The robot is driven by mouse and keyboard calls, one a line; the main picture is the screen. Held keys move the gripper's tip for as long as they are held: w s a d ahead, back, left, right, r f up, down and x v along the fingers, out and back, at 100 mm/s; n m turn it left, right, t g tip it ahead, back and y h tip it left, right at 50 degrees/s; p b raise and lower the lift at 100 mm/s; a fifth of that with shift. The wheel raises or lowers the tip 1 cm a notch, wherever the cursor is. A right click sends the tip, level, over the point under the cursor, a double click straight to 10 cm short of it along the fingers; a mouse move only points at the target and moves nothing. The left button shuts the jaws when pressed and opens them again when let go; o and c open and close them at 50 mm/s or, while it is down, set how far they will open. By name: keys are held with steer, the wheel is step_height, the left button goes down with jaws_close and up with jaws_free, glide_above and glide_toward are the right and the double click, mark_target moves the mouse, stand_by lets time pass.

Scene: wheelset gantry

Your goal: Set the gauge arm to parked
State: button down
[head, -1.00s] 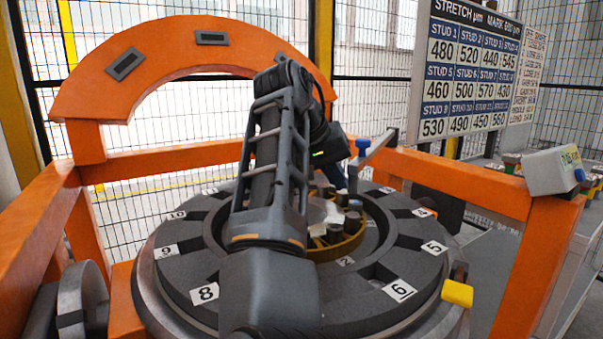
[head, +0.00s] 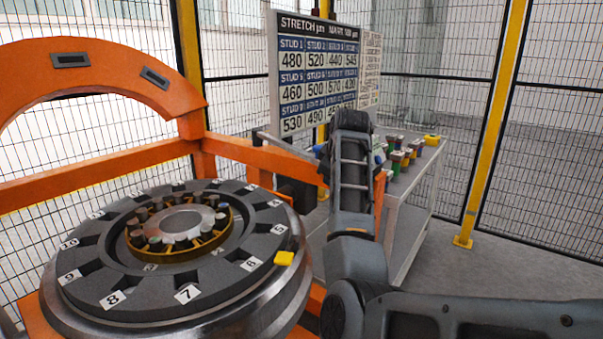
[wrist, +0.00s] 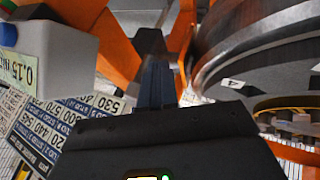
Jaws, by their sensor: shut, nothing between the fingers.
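The gauge arm (head: 283,146) is a thin light-grey bar in the head view. It starts just left of the number board and reaches right, outside the ring, toward my gripper (wrist: 151,45). Its near end is partly hidden by my arm, so I cannot tell whether the gripper touches it. My gripper is shut with nothing in it, and its fingertips are near the orange frame in the wrist view. The grey gauge box (wrist: 55,58) with a 0.15 label is left of the fingers. No parked mark can be made out.
The round ring (head: 90,290) with numbered slots and a hub of studs is at left. An orange frame (head: 245,152) surrounds it. The number board (head: 318,75) stands behind, and a grey cart (head: 412,205) with coloured pieces is at right. Mesh fencing (head: 560,160) closes the back.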

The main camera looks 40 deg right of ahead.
steer(key=shift+s+d+p, duration=0.2)
steer(key=shift+d, duration=1.2)
steer(key=shift+s+d+p, duration=0.15)
steer(key=shift+d+p, duration=0.05)
steer(key=shift+d, duration=1.15)
steer(key=shift+a, duration=0.1)
